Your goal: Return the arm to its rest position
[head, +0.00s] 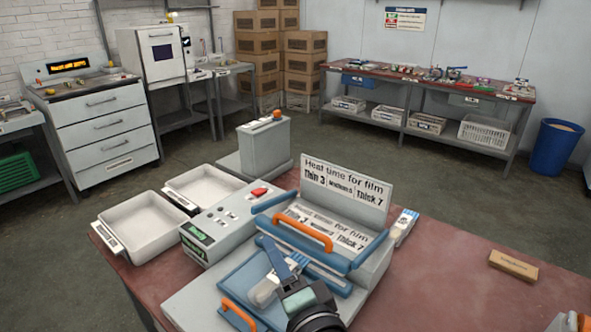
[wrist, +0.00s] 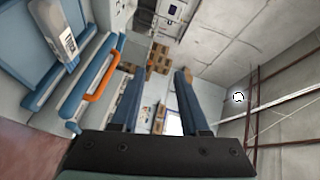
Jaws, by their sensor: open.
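My gripper (head: 280,250) is above the front of the press in the head view. Its two blue fingers are apart with nothing between them in the wrist view (wrist: 160,74). The press (head: 371,272) has a blue-edged upper part with an orange handle (head: 303,233), which also shows in the wrist view (wrist: 102,78). A clear packet (head: 262,293) with a blue-and-white end lies on the blue lower plate (head: 238,290), partly hidden by my gripper. It also shows at the upper left of the wrist view (wrist: 57,32).
A control box (head: 222,222) with a green display stands left of the press. Two white trays (head: 140,228) (head: 203,185) are beside it. A grey box (head: 264,146) stands behind. A tan block (head: 513,265) lies at the table's right, where the surface is mostly clear.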

